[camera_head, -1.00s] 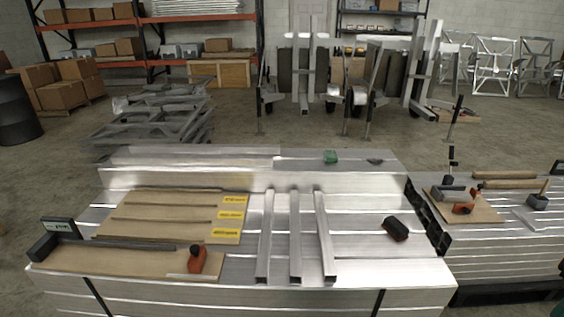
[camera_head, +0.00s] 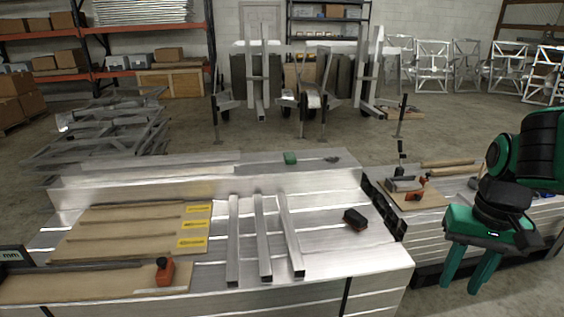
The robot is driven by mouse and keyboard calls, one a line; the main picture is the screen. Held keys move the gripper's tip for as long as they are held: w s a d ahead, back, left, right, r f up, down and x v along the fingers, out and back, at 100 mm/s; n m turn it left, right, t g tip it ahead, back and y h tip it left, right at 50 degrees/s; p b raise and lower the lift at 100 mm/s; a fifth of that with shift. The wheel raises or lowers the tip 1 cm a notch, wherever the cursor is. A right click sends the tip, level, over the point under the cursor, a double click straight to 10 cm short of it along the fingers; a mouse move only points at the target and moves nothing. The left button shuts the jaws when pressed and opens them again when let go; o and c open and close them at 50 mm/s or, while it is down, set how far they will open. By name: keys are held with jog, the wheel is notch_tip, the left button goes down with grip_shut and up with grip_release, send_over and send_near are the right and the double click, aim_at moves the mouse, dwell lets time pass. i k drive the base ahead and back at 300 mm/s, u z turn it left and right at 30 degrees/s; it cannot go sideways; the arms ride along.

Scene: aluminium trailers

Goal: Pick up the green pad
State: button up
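A small green pad (camera_head: 290,158) lies on the raised rear ledge of the large aluminium bench, right of the middle. My gripper (camera_head: 469,286) hangs at the right of the view, in front of the right-hand bench. Its two green fingers point down with a gap between them, and nothing shows in it. It is well apart from the green pad, to the right and nearer to me.
The aluminium bench (camera_head: 330,262) holds three metal bars (camera_head: 263,240), a black block (camera_head: 355,219) and boards with an orange tool (camera_head: 164,271). A small dark item (camera_head: 332,159) lies right of the pad. A second bench (camera_head: 440,243) with tools stands at right.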

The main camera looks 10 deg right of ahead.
aim_at(290, 157)
jog(key=i, duration=0.95)
jog(key=z, duration=0.05)
